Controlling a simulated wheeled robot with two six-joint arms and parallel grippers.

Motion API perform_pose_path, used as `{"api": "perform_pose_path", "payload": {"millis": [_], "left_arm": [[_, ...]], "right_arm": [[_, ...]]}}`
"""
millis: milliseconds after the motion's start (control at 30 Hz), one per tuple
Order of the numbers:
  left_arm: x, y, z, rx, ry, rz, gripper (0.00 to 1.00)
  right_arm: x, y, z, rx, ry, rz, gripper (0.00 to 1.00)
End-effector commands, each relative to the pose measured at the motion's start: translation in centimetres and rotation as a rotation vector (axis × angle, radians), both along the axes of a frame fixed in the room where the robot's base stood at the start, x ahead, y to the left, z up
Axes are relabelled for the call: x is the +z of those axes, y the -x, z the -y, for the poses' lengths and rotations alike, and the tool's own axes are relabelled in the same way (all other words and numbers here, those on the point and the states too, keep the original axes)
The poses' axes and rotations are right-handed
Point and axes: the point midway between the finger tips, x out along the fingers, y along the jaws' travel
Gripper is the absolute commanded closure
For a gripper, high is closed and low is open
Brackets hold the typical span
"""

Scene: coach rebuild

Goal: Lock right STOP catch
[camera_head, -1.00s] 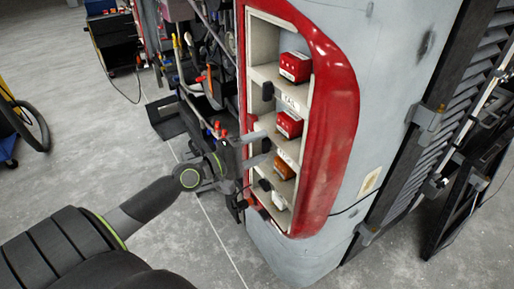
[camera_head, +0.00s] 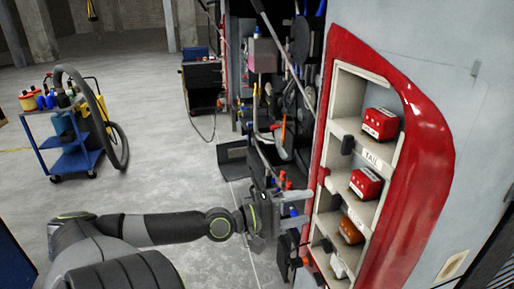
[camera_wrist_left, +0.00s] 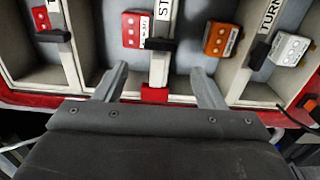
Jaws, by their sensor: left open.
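My left gripper (camera_head: 306,208) is open in front of the red-framed lamp housing (camera_head: 428,125); its two fingers also show in the left wrist view (camera_wrist_left: 160,88). There the STOP label (camera_wrist_left: 162,14) is on the middle divider. The black STOP catch (camera_wrist_left: 159,44) lies crosswise over that divider, just beyond the fingertips and between their lines. It looks apart from them. A small red piece (camera_wrist_left: 154,95) sits at the divider's foot, between the fingers. A red lamp unit (camera_wrist_left: 131,30) is left of the divider and an orange unit (camera_wrist_left: 221,38) right of it.
Other black catches sit at the left divider (camera_wrist_left: 54,36) and at the TURN divider (camera_wrist_left: 260,52). A white unit (camera_wrist_left: 289,49) is at far right. Hoses and tools hang on a rack (camera_head: 275,100) beside the housing. A blue cart (camera_head: 75,150) stands on open floor at left.

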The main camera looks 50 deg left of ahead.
Motion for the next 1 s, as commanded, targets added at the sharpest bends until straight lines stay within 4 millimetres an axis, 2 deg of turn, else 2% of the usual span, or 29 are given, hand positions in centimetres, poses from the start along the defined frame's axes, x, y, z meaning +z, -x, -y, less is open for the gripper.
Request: {"api": "perform_pose_path", "payload": {"millis": [33, 300, 600, 1000], "left_arm": [[-0.4, 0.4, -0.2, -0.002, -0.005, -0.004, 0.36], [-0.4, 1.9, -0.4, -0.009, -0.001, -0.006, 0.36], [0.0, 4.7, -1.6, -0.010, 0.001, -0.008, 0.36], [0.1, 8.8, -3.4, -0.004, 0.004, -0.006, 0.36]], "right_arm": [[-0.7, 0.0, 0.0, 0.000, 0.000, 0.000, 0.64], [-2.3, 0.0, 0.0, 0.000, 0.000, 0.000, 0.64], [-1.4, 0.0, -0.1, -0.001, -0.002, 0.000, 0.64], [0.9, 0.0, -0.2, -0.001, -0.002, 0.000, 0.64]]}}
